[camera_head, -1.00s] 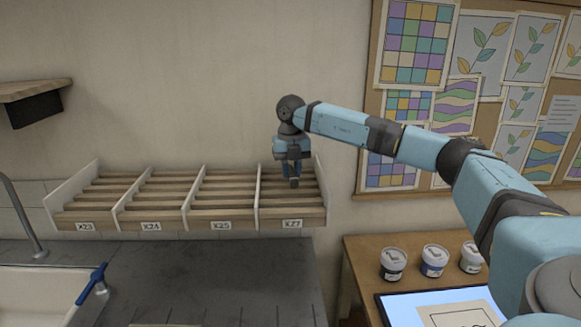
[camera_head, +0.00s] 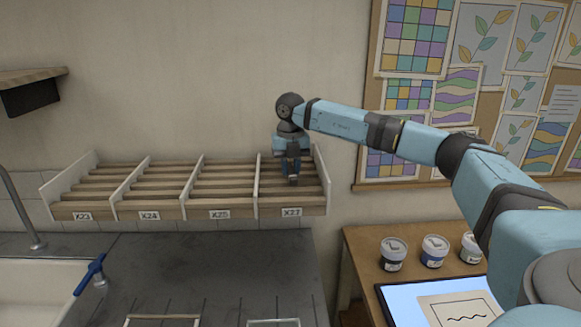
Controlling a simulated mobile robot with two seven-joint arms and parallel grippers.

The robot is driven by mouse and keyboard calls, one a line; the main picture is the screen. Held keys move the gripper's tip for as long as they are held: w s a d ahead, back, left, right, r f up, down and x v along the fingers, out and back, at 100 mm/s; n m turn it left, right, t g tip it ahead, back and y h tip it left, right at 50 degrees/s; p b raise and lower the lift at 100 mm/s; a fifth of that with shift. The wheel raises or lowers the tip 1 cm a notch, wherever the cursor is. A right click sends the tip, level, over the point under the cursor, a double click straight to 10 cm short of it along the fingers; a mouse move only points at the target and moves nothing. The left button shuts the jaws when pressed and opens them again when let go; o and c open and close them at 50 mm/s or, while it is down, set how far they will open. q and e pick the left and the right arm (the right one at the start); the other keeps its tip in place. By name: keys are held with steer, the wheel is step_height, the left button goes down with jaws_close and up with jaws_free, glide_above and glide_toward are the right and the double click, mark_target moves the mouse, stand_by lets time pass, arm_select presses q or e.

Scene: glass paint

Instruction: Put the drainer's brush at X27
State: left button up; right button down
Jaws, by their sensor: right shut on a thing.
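My right gripper (camera_head: 292,178) is over the rightmost compartment of the slatted wall rack (camera_head: 150,207), the one labelled X27 (camera_head: 292,212). The gripper points down, its tips close to the slats. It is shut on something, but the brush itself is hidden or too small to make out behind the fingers. The other compartments, labelled X23, X24 and X25, look empty. My left gripper is not in view.
White dividers part the rack's compartments. Below the rack is a dark grooved counter (camera_head: 200,270). Lidded jars (camera_head: 434,251) and a lit tablet (camera_head: 440,301) are on the wooden table at right.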

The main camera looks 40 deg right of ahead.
steer(key=shift+f, duration=0.25)
steer(key=shift+f, duration=0.25)
steer(key=shift+r, duration=0.15)
stand_by(0.8)
steer(key=shift+c, duration=1.3)
jaws_free()
steer(key=shift+r+p, duration=2.95)
steer(key=shift+r, duration=1.05)
